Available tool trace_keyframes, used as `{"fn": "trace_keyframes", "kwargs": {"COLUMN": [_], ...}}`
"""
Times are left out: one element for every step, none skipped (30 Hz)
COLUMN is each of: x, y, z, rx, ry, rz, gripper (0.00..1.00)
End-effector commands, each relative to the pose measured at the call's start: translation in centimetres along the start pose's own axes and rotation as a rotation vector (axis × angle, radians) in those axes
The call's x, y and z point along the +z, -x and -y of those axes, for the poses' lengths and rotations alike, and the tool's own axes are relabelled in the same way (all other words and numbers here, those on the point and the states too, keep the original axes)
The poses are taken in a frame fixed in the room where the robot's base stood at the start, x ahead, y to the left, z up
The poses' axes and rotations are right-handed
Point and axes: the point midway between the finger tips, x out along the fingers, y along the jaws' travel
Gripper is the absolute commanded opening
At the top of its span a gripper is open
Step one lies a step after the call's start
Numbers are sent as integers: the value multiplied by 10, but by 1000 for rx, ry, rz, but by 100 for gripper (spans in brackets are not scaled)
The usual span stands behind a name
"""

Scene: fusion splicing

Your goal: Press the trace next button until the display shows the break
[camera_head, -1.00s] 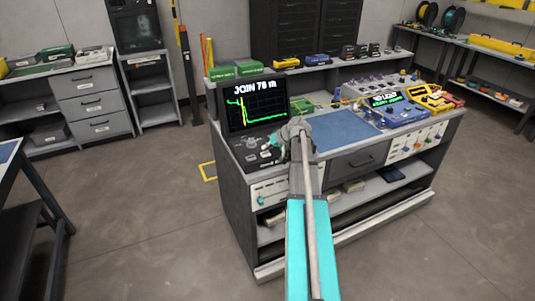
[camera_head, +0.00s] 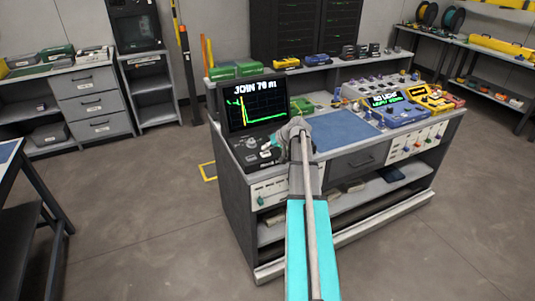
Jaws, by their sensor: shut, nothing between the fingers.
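The trace display (camera_head: 258,106) stands at the left end of the workbench. It reads "JOIN 70 m" or similar, above a graph with a yellow spike at the left and a green line running low to the right. A dark control panel (camera_head: 246,160) with small light buttons and knobs (camera_head: 252,143) lies below the screen. I cannot tell which one is the trace next button. My gripper (camera_head: 271,148) is shut and empty, at the right side of this panel, partly hidden by my own arm. Contact with a button cannot be made out.
A blue mat (camera_head: 345,131) lies right of my arm. Farther right are a splicer-like device with a green-lit screen (camera_head: 388,99) and a yellow device (camera_head: 418,92). Green boxes (camera_head: 249,68) stand on the back shelf. The floor (camera_head: 150,220) left of the bench is clear.

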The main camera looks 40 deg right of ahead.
Motion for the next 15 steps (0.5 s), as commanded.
{"fn": "trace_keyframes", "kwargs": {"x": [1,1,2,2,2,2,3,3,3,3,3,3,3,3,3], "y": [-2,-2,-3,-4,-5,-5,-6,-6,-6,-6,-6,-6,-6,-6,-6], "z": [-1,-1,-2,-2,-3,-3,-4,-4,-4,-4,-4,-4,-4,-4,-4], "rx": [0,0,0,0,0,0,0,0,0,0,0,0,0,0,0], "ry": [0,0,0,0,0,0,0,0,0,0,0,0,0,0,0], "rz": [0,0,0,0,0,0,0,0,0,0,0,0,0,0,0], "gripper": [0,0,0,0,0,0,0,0,0,0,0,0,0,0,0]}}
